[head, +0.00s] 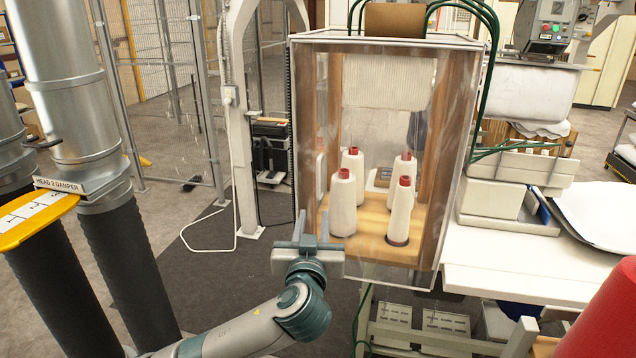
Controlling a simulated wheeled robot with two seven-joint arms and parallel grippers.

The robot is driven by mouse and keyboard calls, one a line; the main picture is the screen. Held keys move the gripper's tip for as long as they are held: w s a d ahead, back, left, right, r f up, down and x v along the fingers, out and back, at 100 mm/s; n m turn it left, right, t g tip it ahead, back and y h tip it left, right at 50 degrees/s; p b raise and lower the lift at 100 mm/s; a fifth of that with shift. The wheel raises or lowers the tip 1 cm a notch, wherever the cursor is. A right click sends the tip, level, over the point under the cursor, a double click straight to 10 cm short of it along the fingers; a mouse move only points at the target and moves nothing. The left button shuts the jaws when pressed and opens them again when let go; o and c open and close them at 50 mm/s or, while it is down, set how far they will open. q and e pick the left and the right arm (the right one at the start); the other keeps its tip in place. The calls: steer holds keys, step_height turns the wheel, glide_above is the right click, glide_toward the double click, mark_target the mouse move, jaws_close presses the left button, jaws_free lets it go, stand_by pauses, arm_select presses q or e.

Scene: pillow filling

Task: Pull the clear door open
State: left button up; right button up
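The clear door (378,128) is a see-through panel across the front of a cabinet and looks closed. Behind it, several cream yarn cones (343,205) with red tops stand on a wooden shelf (372,218). A small pale part, possibly a handle, shows at the door's left side (320,165). My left gripper (312,226) is at the cabinet's lower left front corner, below that part. Its two fingers point up and away, apart, with nothing seen between them. Whether it touches the door cannot be told. My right gripper is not in view.
A white worktable (520,262) with machinery stands right of the cabinet. Thick dark ducts (140,265) rise at the left beside a yellow damper handle (35,215). A red object (605,315) fills the lower right corner. Dark floor matting (215,265) is clear left of the cabinet.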

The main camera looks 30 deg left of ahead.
arm_select(q)
steer(key=shift+w, duration=0.1)
steer(key=p, duration=0.7)
glide_toward(318, 180)
steer(key=x, duration=0.7)
steer(key=shift+w+r, duration=0.1)
steer(key=shift+r, duration=0.05)
steer(key=shift+w+a+p, duration=0.35)
steer(key=shift+w, duration=0.25)
steer(key=shift+c, duration=0.7)
jaws_close()
